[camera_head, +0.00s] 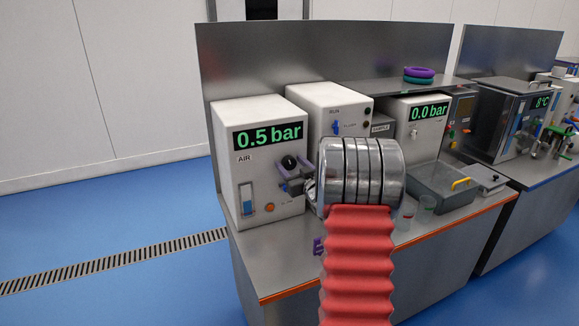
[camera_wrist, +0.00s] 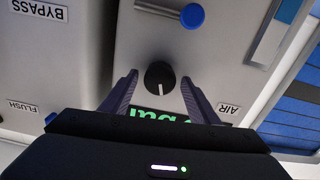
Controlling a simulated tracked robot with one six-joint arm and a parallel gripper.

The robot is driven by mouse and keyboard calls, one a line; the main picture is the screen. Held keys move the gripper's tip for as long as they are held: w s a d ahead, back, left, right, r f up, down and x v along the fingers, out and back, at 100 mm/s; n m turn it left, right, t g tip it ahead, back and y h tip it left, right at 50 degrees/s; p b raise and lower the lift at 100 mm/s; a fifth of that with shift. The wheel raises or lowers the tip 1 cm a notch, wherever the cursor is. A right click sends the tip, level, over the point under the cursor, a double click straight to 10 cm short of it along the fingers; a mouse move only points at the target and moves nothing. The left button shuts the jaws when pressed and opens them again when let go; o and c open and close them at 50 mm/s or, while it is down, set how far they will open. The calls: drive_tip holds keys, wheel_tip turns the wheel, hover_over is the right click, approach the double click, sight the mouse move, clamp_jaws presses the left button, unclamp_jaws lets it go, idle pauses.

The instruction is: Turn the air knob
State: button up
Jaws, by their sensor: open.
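The air knob (camera_wrist: 160,77) is round and black with a white pointer line. It sits on the front of the white AIR box (camera_head: 258,181), whose display (camera_head: 268,136) reads 0.5 bar. In the wrist view the knob lies between the two dark fingers of my gripper (camera_wrist: 158,88), with a gap on each side. The AIR label (camera_wrist: 229,109) is beside the right finger. In the head view the knob (camera_head: 289,163) shows just above my gripper (camera_head: 296,180), and my arm hides part of the bench behind it.
A white box with a BYPASS label (camera_wrist: 39,10) stands beside the AIR box. Another box (camera_head: 414,124) shows 0.0 bar. A blue button (camera_wrist: 192,16) and an orange one (camera_head: 270,207) are close by. Beakers (camera_head: 427,203) and a metal tray (camera_head: 443,187) stand right of my arm.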

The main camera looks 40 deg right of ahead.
drive_tip(key=c, duration=1)
drive_tip(key=shift+a, duration=0.15)
drive_tip(key=shift+c, duration=0.2)
